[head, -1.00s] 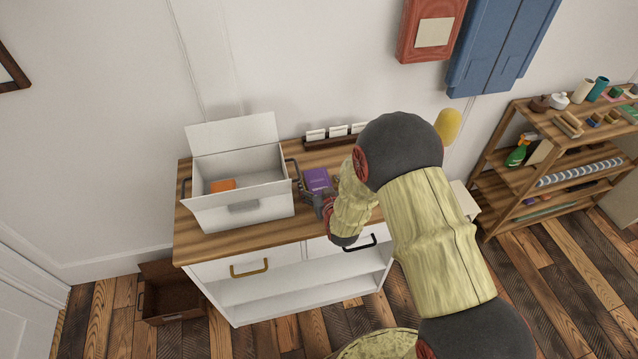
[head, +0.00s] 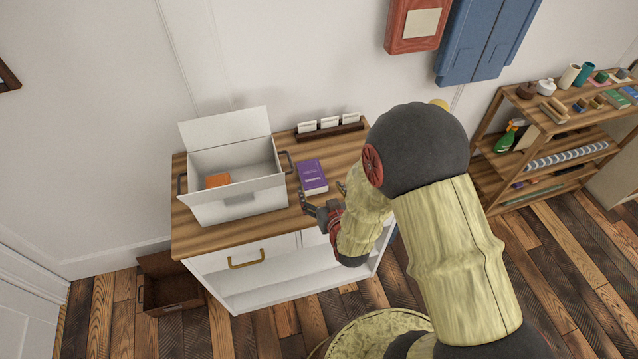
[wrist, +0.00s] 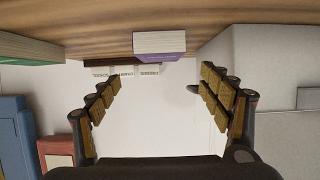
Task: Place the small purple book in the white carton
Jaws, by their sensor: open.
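The small purple book (head: 312,175) lies flat on the wooden cabinet top, just right of the white carton. The white carton (head: 243,198) stands on the same top with its lid flap up at the back and an orange item (head: 217,180) inside. My gripper (head: 322,194) is open and empty at the near edge of the book, its fingers spread. In the wrist view, which looks upside down, the book (wrist: 160,43) shows at the top, beyond and between the open fingertips (wrist: 160,80). The carton wall (wrist: 260,70) is at the right there.
A dark holder with white cards (head: 330,131) stands behind the book. A green item (wrist: 28,48) lies at the left in the wrist view. A brown box (head: 170,285) is on the floor left of the cabinet (head: 215,240). A loaded shelf (head: 560,140) stands at the right.

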